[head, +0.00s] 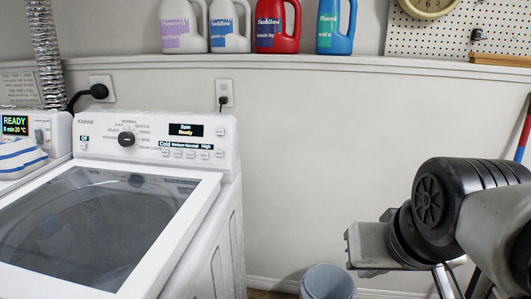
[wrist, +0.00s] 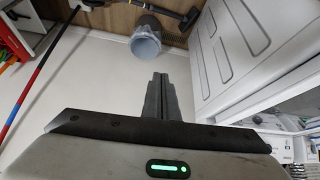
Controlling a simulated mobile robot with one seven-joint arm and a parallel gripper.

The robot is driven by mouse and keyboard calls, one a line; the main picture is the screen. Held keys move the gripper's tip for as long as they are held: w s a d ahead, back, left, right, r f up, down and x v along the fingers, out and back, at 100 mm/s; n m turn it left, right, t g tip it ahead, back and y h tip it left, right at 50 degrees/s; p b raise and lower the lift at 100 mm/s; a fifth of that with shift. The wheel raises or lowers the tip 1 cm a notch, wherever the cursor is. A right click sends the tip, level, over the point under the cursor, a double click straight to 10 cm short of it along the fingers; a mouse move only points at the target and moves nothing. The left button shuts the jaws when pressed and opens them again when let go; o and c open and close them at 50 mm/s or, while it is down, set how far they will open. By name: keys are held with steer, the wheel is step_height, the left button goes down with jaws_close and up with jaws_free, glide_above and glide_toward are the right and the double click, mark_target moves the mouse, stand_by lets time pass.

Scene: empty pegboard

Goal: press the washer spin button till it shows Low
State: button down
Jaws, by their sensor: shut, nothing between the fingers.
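The white washer (head: 225,185) stands at the left in the head view, lid down. Its back panel has a round black knob (head: 126,139) and a dark display (head: 186,130) reading "Spin" and "Ready". Under the display, small lit labels show "Cold" at the left and "High" (head: 206,147) at the right, with a row of small buttons (head: 191,155) below. The button names are too small to read. My gripper (wrist: 158,80) is shut and empty in the wrist view. In the head view my arm is at the lower right, well apart from the washer.
A grey bin (head: 327,282) stands on the floor right of the washer; it also shows in the wrist view (wrist: 146,42). Several detergent bottles (head: 278,25) line the ledge above. Another machine with a "READY" display (head: 15,123) is at far left.

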steer(key=w+a+r+n+t+y+p, duration=0.1)
steer(key=w+a+t+p, duration=0.1)
steer(key=w+a, duration=0.6)
steer(key=w+a+r+n+t+y+p, duration=0.15)
steer(key=w+a, duration=0.25)
steer(key=w, duration=0.8)
steer(key=w+a+r+t+p, duration=0.2)
steer(key=w+a, duration=0.4)
steer(key=w, duration=0.4)
steer(key=n+t+y+p, duration=0.3)
steer(key=n+y, duration=0.1)
glide_toward(205, 155)
step_height(205, 155, up, 3)
steer(key=s+d, duration=0.1)
steer(key=s, duration=0.2)
steer(key=a, duration=0.2)
steer(key=a+n+y, duration=0.1)
steer(key=a, duration=0.1)
steer(key=s+a+n+t, duration=0.1)
steer(key=a, duration=0.1)
steer(key=shift+s+f+y, duration=0.15)
steer(key=shift+f+y, duration=0.2)
steer(key=shift+f, duration=0.05)
steer(key=shift+d, duration=0.1)
